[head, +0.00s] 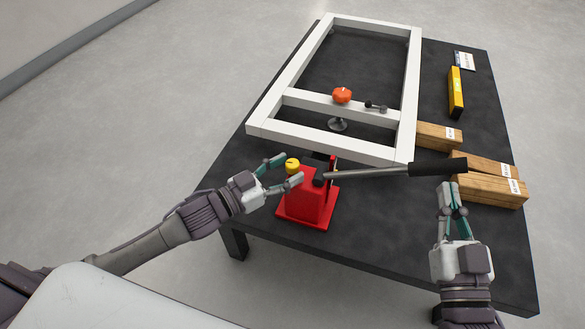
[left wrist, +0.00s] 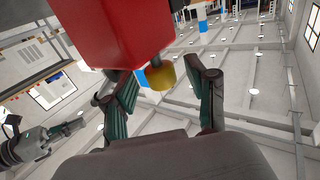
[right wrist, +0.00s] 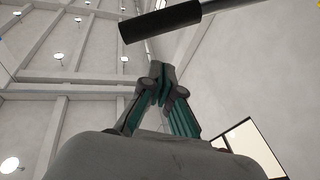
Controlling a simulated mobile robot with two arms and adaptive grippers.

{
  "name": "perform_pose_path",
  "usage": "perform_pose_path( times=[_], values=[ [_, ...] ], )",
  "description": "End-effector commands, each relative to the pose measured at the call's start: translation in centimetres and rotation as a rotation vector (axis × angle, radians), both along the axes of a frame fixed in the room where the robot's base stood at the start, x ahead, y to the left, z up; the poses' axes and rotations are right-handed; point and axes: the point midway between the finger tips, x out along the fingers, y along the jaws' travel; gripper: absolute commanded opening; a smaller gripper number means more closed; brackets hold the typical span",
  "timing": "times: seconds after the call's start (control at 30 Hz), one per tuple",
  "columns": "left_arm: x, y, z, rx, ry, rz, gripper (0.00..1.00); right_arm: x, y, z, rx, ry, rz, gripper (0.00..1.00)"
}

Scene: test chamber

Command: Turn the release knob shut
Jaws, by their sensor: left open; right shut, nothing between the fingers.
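The yellow release knob (head: 292,164) sticks out from the upper left side of the red jack (head: 310,202) on the dark table. My left gripper (head: 284,171) is open, its fingers on either side of the knob. In the left wrist view the knob (left wrist: 160,74) sits between the spread fingertips, nearer the left finger; I cannot tell whether they touch. The jack's lever (head: 380,171) points right and ends in a black grip (head: 437,167). My right gripper (head: 453,185) is shut and empty just below the grip, which also shows in the right wrist view (right wrist: 160,22).
A white frame (head: 265,101) stands on the table (head: 380,232) behind the jack, with an orange knob (head: 342,95) on its crossbar. Wooden blocks (head: 488,190) lie at the right, and a yellow level (head: 455,92) lies farther back. The front right tabletop is clear.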

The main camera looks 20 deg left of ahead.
Motion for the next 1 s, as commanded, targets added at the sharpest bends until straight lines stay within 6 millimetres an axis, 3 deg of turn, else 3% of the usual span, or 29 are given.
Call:
perform_pose_path(
  times=[0.2, 0.53, 0.87, 1.0],
  values=[
    [1.4, -1.1, 0.0, 0.001, -0.001, 0.000, 0.57, -0.4, 0.1, 1.5, 0.024, -0.090, 0.006, 0.00],
    [1.6, -1.2, 0.0, 0.001, 0.001, 0.000, 0.56, -0.4, 0.1, 1.7, 0.028, -0.102, 0.005, 0.00],
    [1.6, -1.2, 0.0, 0.001, 0.001, 0.000, 0.01, -0.4, 0.1, 1.7, 0.027, -0.101, 0.006, 0.00],
    [1.6, -1.2, 0.0, 0.001, 0.000, -0.003, 0.00, -0.4, 0.1, 1.7, 0.027, -0.099, 0.006, 0.00]
  ],
)
